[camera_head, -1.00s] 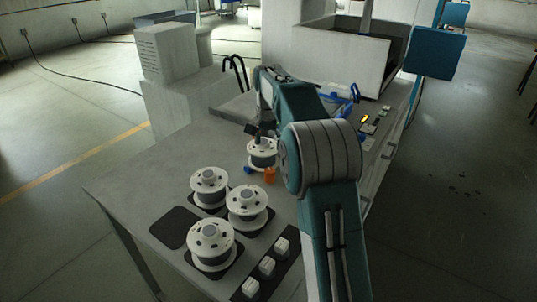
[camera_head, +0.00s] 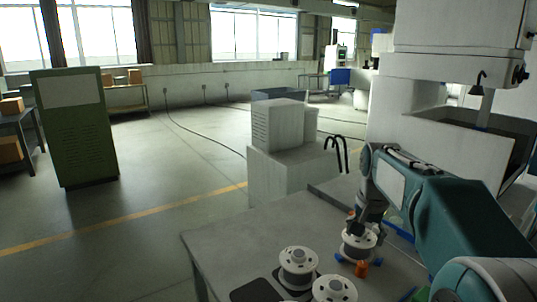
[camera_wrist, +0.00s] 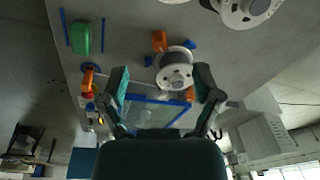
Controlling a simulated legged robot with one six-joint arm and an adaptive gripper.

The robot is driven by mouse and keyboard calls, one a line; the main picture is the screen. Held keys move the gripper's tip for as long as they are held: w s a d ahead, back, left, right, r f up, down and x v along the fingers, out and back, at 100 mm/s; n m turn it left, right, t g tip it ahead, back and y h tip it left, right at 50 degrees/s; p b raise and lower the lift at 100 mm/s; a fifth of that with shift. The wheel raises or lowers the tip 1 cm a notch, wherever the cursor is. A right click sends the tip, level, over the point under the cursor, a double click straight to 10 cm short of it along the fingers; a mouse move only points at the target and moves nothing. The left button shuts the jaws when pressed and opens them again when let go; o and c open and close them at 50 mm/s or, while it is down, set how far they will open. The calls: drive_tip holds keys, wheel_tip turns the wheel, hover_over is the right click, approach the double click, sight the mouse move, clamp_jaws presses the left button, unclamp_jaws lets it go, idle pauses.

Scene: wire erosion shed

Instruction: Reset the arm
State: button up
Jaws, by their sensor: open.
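My gripper (camera_head: 361,222) points down just above a white wire spool (camera_head: 359,246) on the grey bench (camera_head: 225,243). In the wrist view my gripper (camera_wrist: 160,74) has its two dark fingers spread wide, and this spool (camera_wrist: 175,73) shows between them, nearer the right finger. Whether the fingertips reach down beside the spool I cannot tell. My arm comes in from the right of the head view and hides part of the bench.
More white spools (camera_head: 298,264) (camera_head: 334,290) stand at the bench's near side. An orange piece (camera_head: 361,268) sits by the spool. A green block (camera_wrist: 81,37) and blue outlines show in the wrist view. A white machine (camera_head: 440,140) stands behind; a green cabinet (camera_head: 75,125) stands left on open floor.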

drive_tip(key=s+a+r+n+t, duration=0.2)
drive_tip(key=s+a+n, duration=0.15)
drive_tip(key=s, duration=0.95)
drive_tip(key=s+a+f+n+t, duration=0.1)
drive_tip(key=s+f, duration=0.2)
drive_tip(key=s, duration=0.3)
drive_tip(key=s+a+f+n+t, duration=0.1)
drive_tip(key=s+a+f+n, duration=0.1)
drive_tip(key=s, duration=0.5)
drive_tip(key=shift+s+a+f, duration=0.25)
drive_tip(key=shift+a+f, duration=0.05)
drive_tip(key=shift+f, duration=0.15)
drive_tip(key=shift+c, duration=0.2)
